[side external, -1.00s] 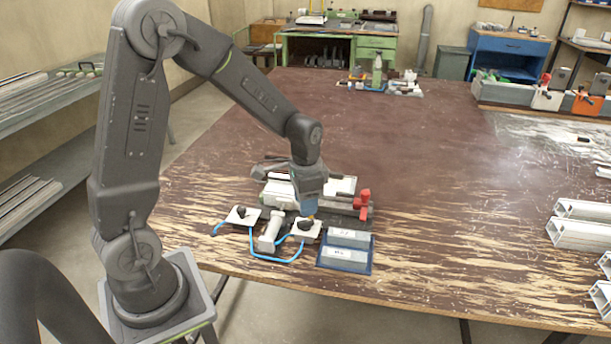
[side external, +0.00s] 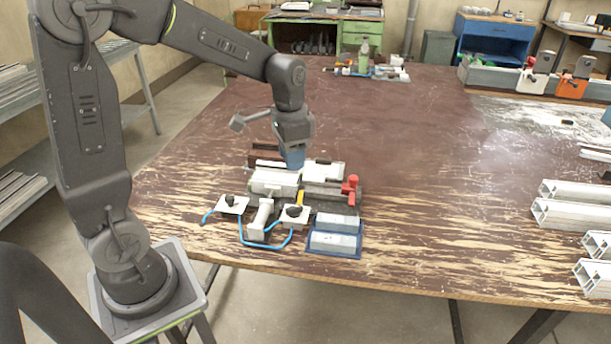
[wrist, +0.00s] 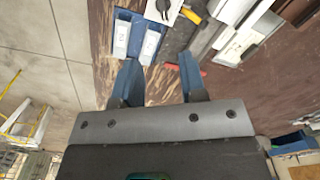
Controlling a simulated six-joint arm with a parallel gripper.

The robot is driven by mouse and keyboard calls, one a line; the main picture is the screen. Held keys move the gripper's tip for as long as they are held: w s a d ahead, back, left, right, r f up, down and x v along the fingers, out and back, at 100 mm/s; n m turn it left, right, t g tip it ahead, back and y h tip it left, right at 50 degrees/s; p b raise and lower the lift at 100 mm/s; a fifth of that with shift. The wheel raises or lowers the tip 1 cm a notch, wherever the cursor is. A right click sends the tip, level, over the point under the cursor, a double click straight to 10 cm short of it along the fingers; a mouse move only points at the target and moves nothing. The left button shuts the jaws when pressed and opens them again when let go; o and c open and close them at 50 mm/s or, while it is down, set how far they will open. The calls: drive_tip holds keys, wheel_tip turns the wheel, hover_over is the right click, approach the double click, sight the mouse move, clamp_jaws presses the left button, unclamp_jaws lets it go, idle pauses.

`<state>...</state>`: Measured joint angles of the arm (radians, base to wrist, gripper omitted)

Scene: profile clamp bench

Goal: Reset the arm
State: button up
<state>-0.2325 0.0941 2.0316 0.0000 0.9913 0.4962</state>
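My gripper (side external: 293,160) hangs above the clamp fixture in the side external view, fingers pointing down. In the wrist view its two blue fingers stand apart with nothing between them, so my gripper (wrist: 159,72) is open and empty. The clamp fixture (side external: 325,196), with pale profile pieces and a red handle (side external: 350,187), lies on the table below my gripper. My gripper hides part of the fixture's back.
Two white plates with black knobs (side external: 232,204) (side external: 295,215) and a blue cable (side external: 258,244) lie in front of the fixture. A blue tray (side external: 333,254) holds two grey blocks. Aluminium profiles (side external: 570,215) lie at the right. The middle of the brown table (side external: 440,150) is clear.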

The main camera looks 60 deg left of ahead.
drive_tip(key=s+d+r+n+t, duration=0.1)
drive_tip(key=s+d+r+t, duration=0.1)
drive_tip(key=s, duration=0.5)
drive_tip(key=s+d+r+n+t, duration=0.2)
drive_tip(key=s+d+r+t, duration=0.1)
drive_tip(key=s+d+r, duration=0.2)
drive_tip(key=s+d, duration=0.1)
drive_tip(key=s, duration=0.1)
drive_tip(key=shift+s+r, duration=0.15)
drive_tip(key=shift+s, duration=0.25)
